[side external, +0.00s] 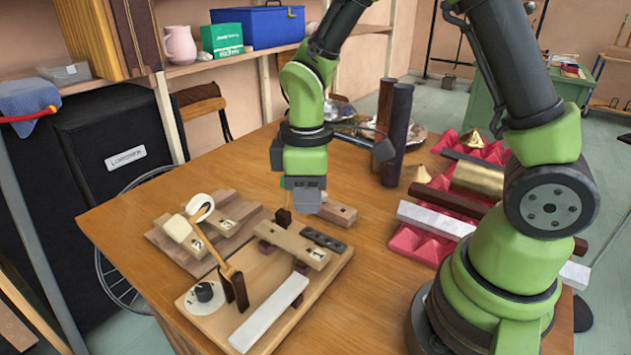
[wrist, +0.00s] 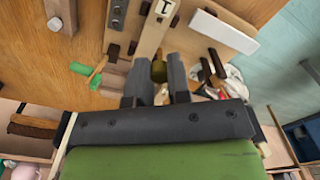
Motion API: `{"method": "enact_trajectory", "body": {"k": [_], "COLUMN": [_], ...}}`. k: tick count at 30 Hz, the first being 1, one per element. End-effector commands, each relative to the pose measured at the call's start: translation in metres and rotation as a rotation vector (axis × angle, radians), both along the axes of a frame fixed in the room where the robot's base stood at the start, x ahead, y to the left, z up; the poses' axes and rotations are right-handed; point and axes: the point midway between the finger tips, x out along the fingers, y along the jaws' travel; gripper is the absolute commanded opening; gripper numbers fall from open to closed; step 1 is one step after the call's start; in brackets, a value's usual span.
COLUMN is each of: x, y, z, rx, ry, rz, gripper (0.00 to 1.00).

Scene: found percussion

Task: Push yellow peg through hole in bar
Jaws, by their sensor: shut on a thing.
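My gripper (side external: 285,212) is over the wooden board (side external: 335,268), near the far end of the raised wooden bar marked 1 (side external: 295,243). In the wrist view, my gripper (wrist: 158,68) is shut on an olive-yellow peg (wrist: 158,71) between its two fingers. The bar (wrist: 150,40) runs up the picture from just above the peg. The peg is hard to make out in the side view. Whether its tip is at or in a hole is hidden by the fingers.
A dark strip with holes (side external: 323,239) lies beside the bar. A white bar (side external: 268,312) lies on the board's near side. Dark cylinders (side external: 393,135) and red foam (side external: 425,245) are at right.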

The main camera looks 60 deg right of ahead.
Motion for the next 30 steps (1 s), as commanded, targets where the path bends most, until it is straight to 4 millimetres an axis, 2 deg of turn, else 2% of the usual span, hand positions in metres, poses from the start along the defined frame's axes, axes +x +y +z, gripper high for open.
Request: {"method": "enact_trajectory", "body": {"k": [11,24,30], "x": [0.0,0.0,0.0], "y": [-0.001,-0.001,-0.001], "z": [-0.005,-0.048,-0.057], "rx": [-0.001,0.0,-0.001], "ry": [0.001,0.004,0.001], "rz": [-0.002,-0.004,-0.004], "gripper": [0.0,0.0,0.0]}}
